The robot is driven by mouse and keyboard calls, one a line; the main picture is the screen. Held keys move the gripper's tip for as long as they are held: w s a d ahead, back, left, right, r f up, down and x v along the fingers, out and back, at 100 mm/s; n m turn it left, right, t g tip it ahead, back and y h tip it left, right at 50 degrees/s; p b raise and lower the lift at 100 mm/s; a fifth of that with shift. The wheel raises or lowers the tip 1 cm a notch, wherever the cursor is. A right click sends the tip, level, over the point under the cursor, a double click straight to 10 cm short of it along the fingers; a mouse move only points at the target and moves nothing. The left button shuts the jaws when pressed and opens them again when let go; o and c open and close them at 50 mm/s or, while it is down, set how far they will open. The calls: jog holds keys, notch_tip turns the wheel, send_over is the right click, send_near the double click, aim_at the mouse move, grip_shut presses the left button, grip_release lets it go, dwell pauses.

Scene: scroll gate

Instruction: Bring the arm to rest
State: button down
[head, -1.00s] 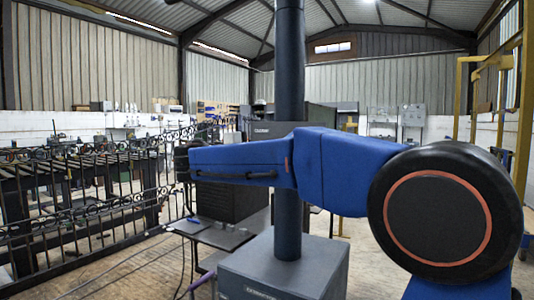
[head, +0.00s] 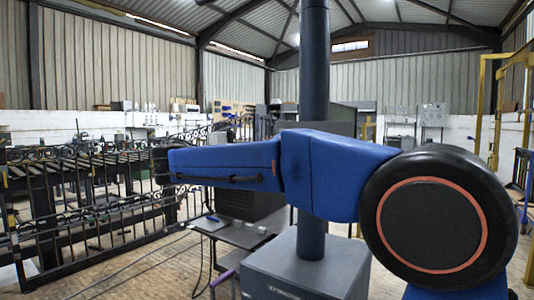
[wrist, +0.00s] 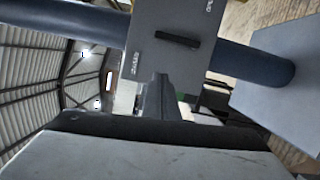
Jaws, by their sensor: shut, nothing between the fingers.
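My blue arm stretches from right to left across the head view, in front of a dark blue post. Its dark wrist end (head: 162,165) is at the left, where the fingers cannot be made out. In the wrist view my gripper (wrist: 160,80) is shut and empty, its fingers held together. Beyond the fingertips is a grey box (wrist: 185,35) with a dark slot or handle, mounted on the post (wrist: 255,66). The fingertips overlap the box's edge in the picture; the gap between them cannot be judged.
The post (head: 314,70) rises from a grey base (head: 300,270) behind my arm. A black scrolled iron gate (head: 85,215) lies along the left. A low dark table (head: 235,233) stands left of the base. A yellow frame (head: 481,105) stands at the right.

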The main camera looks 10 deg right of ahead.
jog(key=shift+s+a, duration=0.15)
jog(key=shift+a, duration=0.05)
jog(key=s+d+f+m+g+y, duration=0.1)
jog(key=s+d+f+g+y, duration=0.5)
jog(key=s+d+f, duration=1.1)
jog(key=s+f+m+t+y, duration=0.1)
jog(key=s+f+m+y, duration=0.5)
jog(key=s+f, duration=1.4)
jog(key=shift+a+f+y, duration=0.45)
jog(key=shift+f+y, duration=0.95)
jog(key=shift+y, duration=0.4)
jog(key=shift+s, duration=0.1)
